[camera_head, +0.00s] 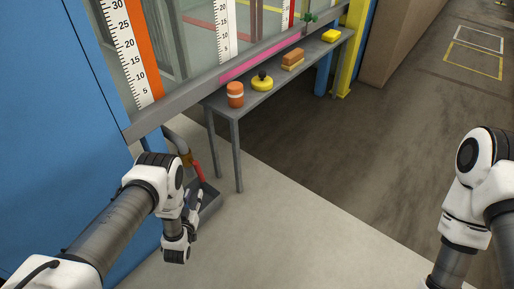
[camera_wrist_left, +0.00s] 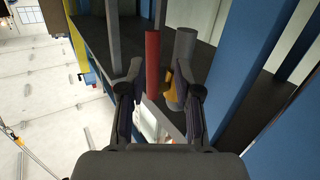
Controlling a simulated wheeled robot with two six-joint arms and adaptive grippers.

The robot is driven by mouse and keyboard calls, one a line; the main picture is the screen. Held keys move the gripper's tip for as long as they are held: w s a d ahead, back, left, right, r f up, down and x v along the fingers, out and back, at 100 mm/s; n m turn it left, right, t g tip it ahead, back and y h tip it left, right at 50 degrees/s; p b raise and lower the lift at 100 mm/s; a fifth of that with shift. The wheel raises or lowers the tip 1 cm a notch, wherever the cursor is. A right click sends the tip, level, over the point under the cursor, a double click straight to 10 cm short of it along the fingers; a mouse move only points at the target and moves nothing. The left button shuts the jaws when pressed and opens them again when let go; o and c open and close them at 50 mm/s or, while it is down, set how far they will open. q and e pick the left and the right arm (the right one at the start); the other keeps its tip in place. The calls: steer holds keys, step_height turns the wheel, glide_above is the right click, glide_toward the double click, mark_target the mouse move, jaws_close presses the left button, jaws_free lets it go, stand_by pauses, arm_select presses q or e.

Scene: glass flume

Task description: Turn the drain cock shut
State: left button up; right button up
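The drain cock has a brass body (camera_head: 186,159) on a grey bent pipe (camera_head: 172,138), below the left end of the glass flume. Its red lever (camera_head: 198,171) slopes down to the right from the body. In the left wrist view the red lever (camera_wrist_left: 152,62) shows between the fingers, beside the grey pipe (camera_wrist_left: 184,48) and the brass part (camera_wrist_left: 170,84). My left gripper (camera_head: 196,197) is open just below the lever; its fingers (camera_wrist_left: 158,72) stand apart in the wrist view. I cannot tell whether they touch the lever. My right gripper is outside the view.
A grey bench (camera_head: 238,122) beside the flume carries an orange cylinder (camera_head: 235,95), a yellow round piece (camera_head: 262,83), a brick-like block (camera_head: 292,60) and a yellow block (camera_head: 331,36). A blue panel (camera_head: 60,130) stands left.

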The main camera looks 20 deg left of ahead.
mark_target(200, 178)
arm_select(q)
steer(key=shift+t, duration=0.6)
steer(key=w+b, duration=0.1)
steer(key=w, duration=0.1)
steer(key=w+b, duration=0.1)
steer(key=w, duration=0.2)
steer(key=w+r+b, duration=0.1)
steer(key=w, duration=0.2)
steer(key=shift+w+a, duration=0.15)
steer(key=shift+a, duration=0.2)
steer(key=shift+w+a+r, duration=0.1)
steer(key=shift+w, duration=0.3)
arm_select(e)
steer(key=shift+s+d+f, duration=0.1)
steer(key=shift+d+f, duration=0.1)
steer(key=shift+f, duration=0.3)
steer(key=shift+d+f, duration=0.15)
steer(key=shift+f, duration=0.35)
arm_select(q)
steer(key=shift+c, duration=0.4)
jaws_close()
